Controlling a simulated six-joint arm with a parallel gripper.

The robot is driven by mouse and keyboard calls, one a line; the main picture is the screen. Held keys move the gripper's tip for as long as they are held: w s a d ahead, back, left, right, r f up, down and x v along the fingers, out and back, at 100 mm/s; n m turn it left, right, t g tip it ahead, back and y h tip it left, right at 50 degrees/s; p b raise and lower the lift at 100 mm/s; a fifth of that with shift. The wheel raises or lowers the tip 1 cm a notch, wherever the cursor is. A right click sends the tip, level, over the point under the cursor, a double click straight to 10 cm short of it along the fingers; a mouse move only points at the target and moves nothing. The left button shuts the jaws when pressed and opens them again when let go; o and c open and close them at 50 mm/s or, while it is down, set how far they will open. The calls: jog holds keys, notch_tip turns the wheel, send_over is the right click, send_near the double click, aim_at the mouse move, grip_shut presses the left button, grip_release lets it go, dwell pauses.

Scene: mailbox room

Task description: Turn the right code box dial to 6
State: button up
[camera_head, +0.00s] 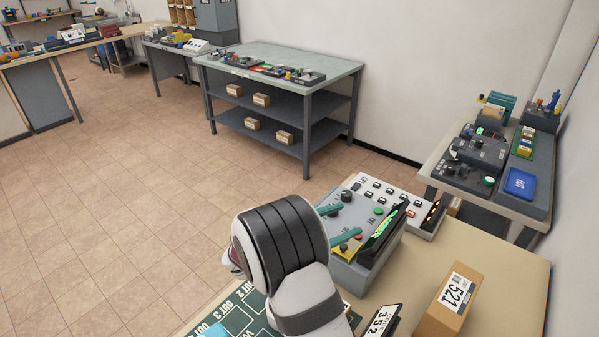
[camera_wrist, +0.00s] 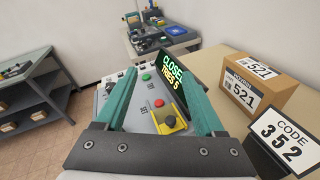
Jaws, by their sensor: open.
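The code box (camera_head: 352,270) is a grey box with a sloping panel and a display reading CLOSED, TRIES 5, which also shows in the wrist view (camera_wrist: 174,68). A black knob (camera_head: 346,196) stands on its panel; its number is not readable and I cannot tell which dial it is. My gripper (camera_head: 352,220) is open and empty, with teal fingers over the panel. The left finger hides part of it in the wrist view.
A CODE 352 sign (camera_wrist: 281,137) and a carton marked 521 (camera_head: 448,304) stand right of the box on the table (camera_head: 510,290). A white button panel (camera_head: 387,190) lies behind it. A green mat (camera_head: 240,312) lies at the front.

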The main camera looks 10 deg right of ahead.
jog(key=w+a+f+n+t+y, duration=0.2)
jog(key=w+a+f+n+t, duration=0.3)
jog(key=w+a+n, duration=0.15)
jog(key=w+f, duration=0.1)
jog(key=f, duration=0.1)
jog(key=d+f, duration=0.1)
jog(key=f, duration=0.1)
jog(key=w+d+f, duration=0.1)
jog(key=f, duration=0.1)
jog(key=shift+w+d+f, duration=0.1)
jog(key=shift+w+d, duration=0.15)
jog(key=shift+w, duration=0.05)
jog(key=shift+w+d, duration=0.25)
grip_shut()
jog(key=shift+t, duration=0.3)
